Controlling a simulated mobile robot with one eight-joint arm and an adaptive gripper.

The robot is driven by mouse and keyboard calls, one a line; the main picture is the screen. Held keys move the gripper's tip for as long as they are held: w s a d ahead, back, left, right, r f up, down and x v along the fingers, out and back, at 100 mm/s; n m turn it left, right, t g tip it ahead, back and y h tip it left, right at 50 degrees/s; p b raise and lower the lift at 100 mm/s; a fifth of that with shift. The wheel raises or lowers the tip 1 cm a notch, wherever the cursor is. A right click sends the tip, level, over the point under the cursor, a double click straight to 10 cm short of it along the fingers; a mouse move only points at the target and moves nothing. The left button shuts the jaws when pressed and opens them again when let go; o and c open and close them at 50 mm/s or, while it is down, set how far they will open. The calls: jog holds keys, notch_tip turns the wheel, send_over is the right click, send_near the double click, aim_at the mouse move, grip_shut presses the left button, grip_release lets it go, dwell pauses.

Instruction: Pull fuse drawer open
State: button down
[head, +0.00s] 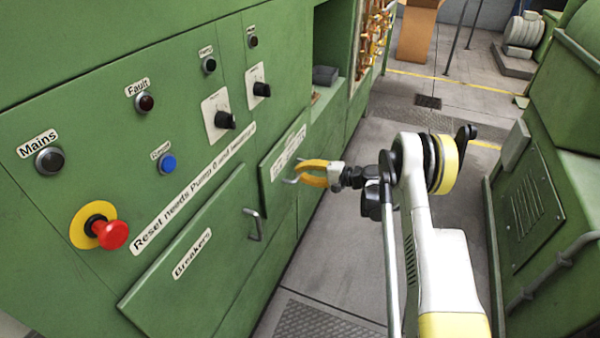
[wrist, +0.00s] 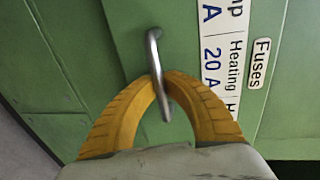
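The fuse drawer (head: 271,181) is a green panel low on the cabinet, with a white label strip; in the wrist view its front (wrist: 185,40) shows beside a "Fuses" label (wrist: 260,63). Its metal bar handle (wrist: 153,45) stands between my yellow fingertips. My gripper (head: 299,174) reaches the drawer front from the right in the head view. In the wrist view my gripper (wrist: 162,83) has both fingertips closed against the handle from either side. The fingers hide part of the handle and the lower drawer front. I cannot tell whether the drawer stands slightly out.
The breakers door (head: 205,265), with its own handle (head: 254,225), is left of the fuse drawer. A red emergency button (head: 110,234), knobs and lamps are on the panel. A second green machine (head: 555,200) stands at the right. Grey floor (head: 345,235) lies clear between them.

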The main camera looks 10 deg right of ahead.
jog(key=f+v, duration=0.2)
jog(key=v, duration=1)
jog(key=shift+d+f, duration=0.2)
jog(key=shift+f, duration=0.05)
jog(key=c, duration=2)
grip_release()
jog(key=shift+s+d, duration=0.25)
jog(key=shift+s, duration=0.1)
jog(key=o, duration=0.5)
jog(key=shift+r, duration=0.1)
jog(key=shift+o, duration=0.2)
jog(key=shift+a, duration=0.1)
jog(key=v, duration=1.2)
